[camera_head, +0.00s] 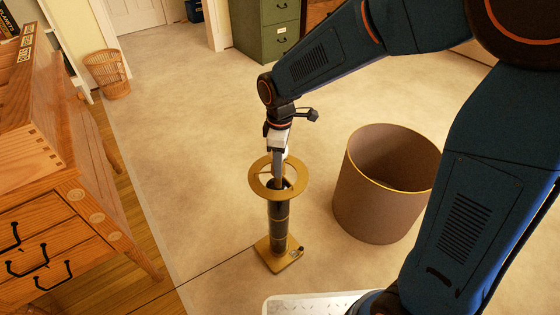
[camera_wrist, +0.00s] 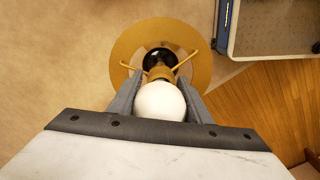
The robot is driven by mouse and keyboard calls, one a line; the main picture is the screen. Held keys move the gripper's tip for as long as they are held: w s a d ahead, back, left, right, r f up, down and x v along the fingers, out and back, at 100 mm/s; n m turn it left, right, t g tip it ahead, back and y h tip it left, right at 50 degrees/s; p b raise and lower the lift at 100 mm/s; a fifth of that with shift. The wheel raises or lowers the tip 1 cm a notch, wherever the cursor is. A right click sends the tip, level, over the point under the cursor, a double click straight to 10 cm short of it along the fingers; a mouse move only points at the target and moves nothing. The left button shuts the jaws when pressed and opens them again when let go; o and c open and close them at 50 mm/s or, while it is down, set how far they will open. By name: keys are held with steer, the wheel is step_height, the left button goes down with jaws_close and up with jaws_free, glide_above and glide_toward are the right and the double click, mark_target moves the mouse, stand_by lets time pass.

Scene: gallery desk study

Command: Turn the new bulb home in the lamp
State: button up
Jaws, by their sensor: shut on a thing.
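The lamp (camera_head: 279,228) stands upright on the floor, with a dark column, a square brass base and a flat brass ring (camera_head: 257,187) on top. My gripper (camera_head: 279,178) points down into the ring from above. In the wrist view, my gripper (camera_wrist: 160,84) is shut on the white round bulb (camera_wrist: 160,102), one finger on each side. The bulb's brass-coloured neck lines up with the dark socket (camera_wrist: 157,57) inside the ring. I cannot tell how deep the bulb sits. In the head view my fingers hide most of the bulb.
A brown open drum (camera_head: 360,205), perhaps the shade, stands on the floor right of the lamp. A wooden desk (camera_head: 60,190) is at left. A wicker basket (camera_head: 107,75) and green cabinet (camera_head: 279,25) are farther back. The floor between is mostly clear.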

steer(key=shift+s, duration=0.15)
stand_by(0.4)
steer(key=m, duration=0.4)
stand_by(0.7)
steer(key=m, duration=0.4)
stand_by(0.4)
steer(key=shift+s+a, duration=0.1)
steer(key=shift+s, duration=0.05)
stand_by(0.3)
